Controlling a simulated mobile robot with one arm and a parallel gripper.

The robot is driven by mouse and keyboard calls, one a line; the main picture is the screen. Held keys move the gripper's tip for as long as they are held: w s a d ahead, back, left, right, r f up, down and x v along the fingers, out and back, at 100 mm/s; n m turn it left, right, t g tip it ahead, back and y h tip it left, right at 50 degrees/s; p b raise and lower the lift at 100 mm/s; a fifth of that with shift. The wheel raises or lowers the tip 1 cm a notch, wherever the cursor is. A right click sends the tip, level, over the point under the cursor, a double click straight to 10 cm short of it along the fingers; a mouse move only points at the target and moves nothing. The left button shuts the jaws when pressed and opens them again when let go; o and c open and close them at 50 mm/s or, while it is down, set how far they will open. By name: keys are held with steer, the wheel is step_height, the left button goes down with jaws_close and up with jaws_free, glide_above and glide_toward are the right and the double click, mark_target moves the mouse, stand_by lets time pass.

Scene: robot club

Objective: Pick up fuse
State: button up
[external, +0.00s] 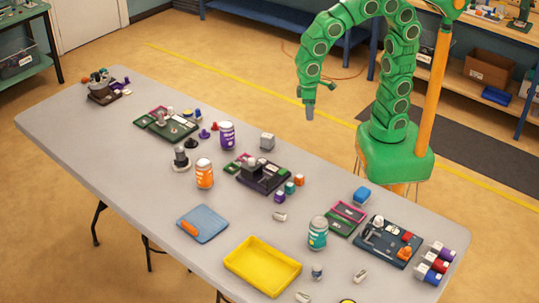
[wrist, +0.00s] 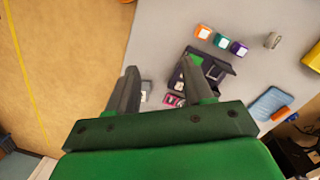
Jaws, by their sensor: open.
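My gripper (external: 309,112) hangs open and empty in the air above the far edge of the table, near its middle. In the wrist view my gripper (wrist: 159,78) shows two dark fingers spread apart, with nothing between them. No part is clearly marked as the fuse. Small pale pieces lie loose on the table: one (external: 280,216) right of the blue mat, one (external: 360,276) near the front right, and one (external: 303,297) at the bottom edge. The piece near the mat also shows in the wrist view (wrist: 272,40). They are too small to identify surely.
A dark tray of parts (external: 264,187) stands mid-table, with small coloured blocks beside it. An orange can (external: 204,173), purple can (external: 227,135) and teal can (external: 318,233) stand upright. A yellow tray (external: 262,266) is empty. A blue mat (external: 203,228) holds an orange tool.

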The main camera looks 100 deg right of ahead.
steer(key=w+a+f+m, duration=0.2)
steer(key=w+a+f, duration=0.6)
steer(key=w+a, duration=0.4)
steer(key=m+t, duration=0.1)
glide_above(280, 213)
steer(key=w, duration=0.1)
steer(key=f, duration=0.9)
steer(key=shift+a+f, duration=0.25)
steer(key=shift+f, duration=0.05)
steer(key=shift+a+f, duration=0.15)
steer(key=shift+f, duration=0.35)
steer(key=shift+s+d+f, duration=0.1)
steer(key=shift+s+f, duration=0.05)
steer(key=shift+f, duration=1)
steer(key=shift+s+d+f, duration=0.1)
steer(key=shift+s+f, duration=0.05)
steer(key=shift+f, duration=1.05)
steer(key=shift+s+d+f, duration=0.1)
steer(key=shift+s+f, duration=0.05)
steer(key=shift+f, duration=1)
jaws_close()
